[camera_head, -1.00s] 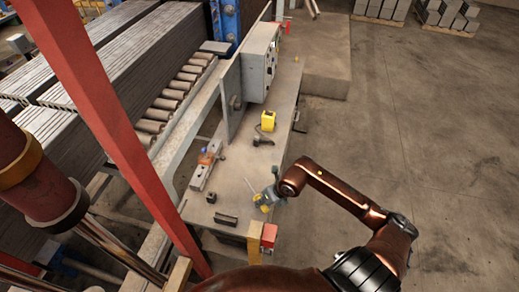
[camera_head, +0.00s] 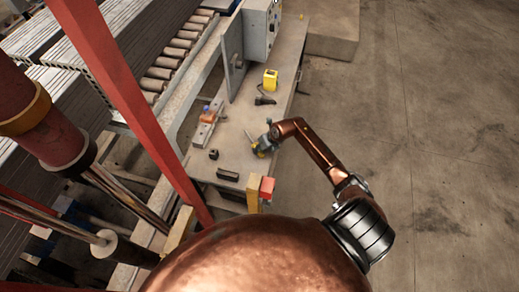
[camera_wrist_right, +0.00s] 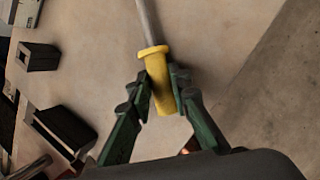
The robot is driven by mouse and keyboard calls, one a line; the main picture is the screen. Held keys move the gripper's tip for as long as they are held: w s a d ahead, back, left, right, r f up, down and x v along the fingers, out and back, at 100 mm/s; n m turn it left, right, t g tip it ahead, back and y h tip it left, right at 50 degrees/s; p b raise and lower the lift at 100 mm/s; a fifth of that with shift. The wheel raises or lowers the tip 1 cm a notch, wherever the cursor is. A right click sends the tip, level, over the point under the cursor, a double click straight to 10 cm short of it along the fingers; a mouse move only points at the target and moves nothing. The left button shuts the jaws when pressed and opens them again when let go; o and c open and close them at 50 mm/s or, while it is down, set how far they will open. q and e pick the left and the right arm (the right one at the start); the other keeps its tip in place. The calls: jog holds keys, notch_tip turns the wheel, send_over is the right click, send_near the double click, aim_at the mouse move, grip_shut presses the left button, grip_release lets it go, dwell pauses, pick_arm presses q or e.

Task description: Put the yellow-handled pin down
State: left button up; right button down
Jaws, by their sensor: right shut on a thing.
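The yellow-handled pin (camera_wrist_right: 161,88) shows in the right wrist view, with its grey shaft running up and away from the jaws. My right gripper (camera_wrist_right: 160,98) is shut on the yellow handle, one green finger on each side. In the head view the right gripper (camera_head: 261,148) is over the grey bench top (camera_head: 238,153), and the thin shaft of the pin points to the upper left. I cannot tell whether the pin touches the bench. My left gripper is not in view.
On the bench are a dark hollow block (camera_head: 228,174), a small dark block (camera_head: 213,154), a metal bar fixture (camera_head: 203,131), a hammer-like tool (camera_head: 265,100) and a yellow box (camera_head: 270,79). A red post (camera_head: 125,95) stands left.

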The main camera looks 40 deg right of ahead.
jog(key=shift+f, duration=0.25)
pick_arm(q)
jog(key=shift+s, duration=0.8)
pick_arm(e)
jog(key=c, duration=2.2)
grip_release()
jog(key=shift+f, duration=0.1)
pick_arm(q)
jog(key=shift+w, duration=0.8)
pick_arm(e)
jog(key=shift+o, duration=0.6)
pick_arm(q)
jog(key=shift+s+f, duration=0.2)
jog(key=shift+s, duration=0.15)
pick_arm(e)
jog(key=v, duration=1.2)
